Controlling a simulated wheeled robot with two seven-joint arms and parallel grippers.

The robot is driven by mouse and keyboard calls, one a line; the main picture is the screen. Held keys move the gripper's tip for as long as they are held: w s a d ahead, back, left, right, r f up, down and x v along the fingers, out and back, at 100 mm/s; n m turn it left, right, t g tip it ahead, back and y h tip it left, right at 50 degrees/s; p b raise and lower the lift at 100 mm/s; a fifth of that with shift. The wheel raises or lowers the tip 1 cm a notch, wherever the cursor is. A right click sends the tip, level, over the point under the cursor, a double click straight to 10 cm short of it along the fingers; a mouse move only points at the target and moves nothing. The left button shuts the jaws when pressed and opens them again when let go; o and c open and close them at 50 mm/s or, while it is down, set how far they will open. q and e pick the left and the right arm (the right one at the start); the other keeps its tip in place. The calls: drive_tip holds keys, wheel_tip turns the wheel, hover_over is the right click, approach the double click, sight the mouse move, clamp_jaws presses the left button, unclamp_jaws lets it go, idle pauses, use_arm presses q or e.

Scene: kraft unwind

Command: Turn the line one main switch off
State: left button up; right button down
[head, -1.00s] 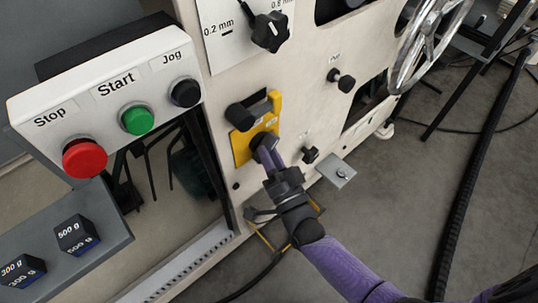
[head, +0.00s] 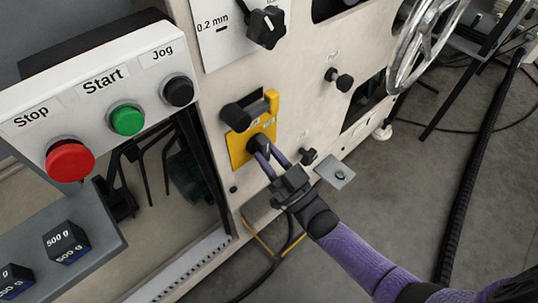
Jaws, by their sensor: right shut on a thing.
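The main switch is a yellow plate (head: 237,148) on the pale machine front. It carries a dark upper knob (head: 236,117) and a dark lower rotary handle (head: 259,143). My right gripper (head: 266,152) reaches in from the lower right with its fingers at the lower handle. It is shut on that handle, and the fingers partly hide it. The handle's exact angle and any markings on the plate are too small to read. My left gripper is out of view.
A control box with a red Stop button (head: 70,160), green Start button (head: 127,119) and black Jog button (head: 178,91) juts out at left. Weights (head: 66,242) sit on a grey shelf below. Small knobs (head: 339,80) and a handwheel (head: 428,40) are at right.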

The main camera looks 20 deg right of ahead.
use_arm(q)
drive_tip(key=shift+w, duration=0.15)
use_arm(e)
drive_tip(key=shift+n, duration=0.3)
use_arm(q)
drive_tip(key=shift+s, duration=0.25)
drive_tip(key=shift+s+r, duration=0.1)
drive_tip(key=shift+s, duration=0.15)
use_arm(e)
drive_tip(key=shift+c, duration=2.2)
unclamp_jaws()
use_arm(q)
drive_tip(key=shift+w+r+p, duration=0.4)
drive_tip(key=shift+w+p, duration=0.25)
use_arm(e)
drive_tip(key=v, duration=1)
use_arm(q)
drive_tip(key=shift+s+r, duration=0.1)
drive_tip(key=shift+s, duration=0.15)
